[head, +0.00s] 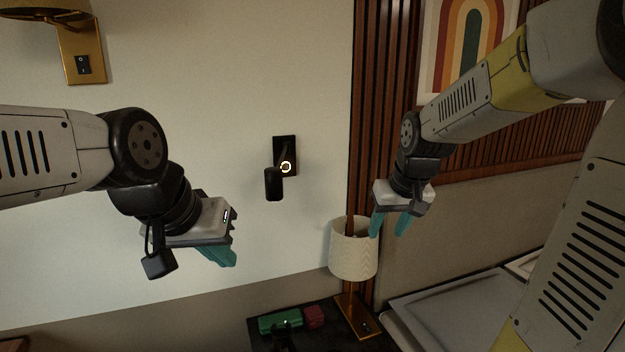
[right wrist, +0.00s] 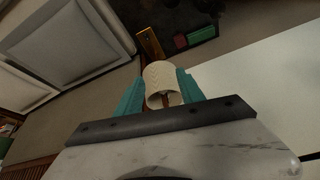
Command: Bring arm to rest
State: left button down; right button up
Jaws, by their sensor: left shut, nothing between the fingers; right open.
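My left gripper (head: 222,256) is at the left in the head view, in front of the pale wall. Its teal fingers are together and hold nothing. My right gripper (head: 389,225) is right of centre, with its teal fingers spread apart and empty. In the right wrist view, my right gripper (right wrist: 160,88) shows a finger on each side of the picture of a white lamp shade (right wrist: 161,76). In the head view the lamp shade (head: 352,250) appears just left of and below the right gripper; I cannot tell whether they touch.
A dark nightstand (head: 345,338) bears the lamp, a green object (head: 281,321) and a red object (head: 314,317). A black wall lamp (head: 274,183) is mid-wall. A brass fixture with a switch (head: 83,66) is upper left. A bed (head: 450,310) lies at lower right.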

jog(key=s+a+r+t, duration=0.1)
jog(key=s+r, duration=0.1)
jog(key=s, duration=0.6)
jog(key=s+a+r+m+y, duration=0.1)
jog(key=s+r, duration=0.1)
jog(key=s, duration=0.6)
jog(key=shift+s+r+t, duration=0.25)
jog(key=shift+s+t, duration=0.1)
jog(key=shift+t, duration=0.05)
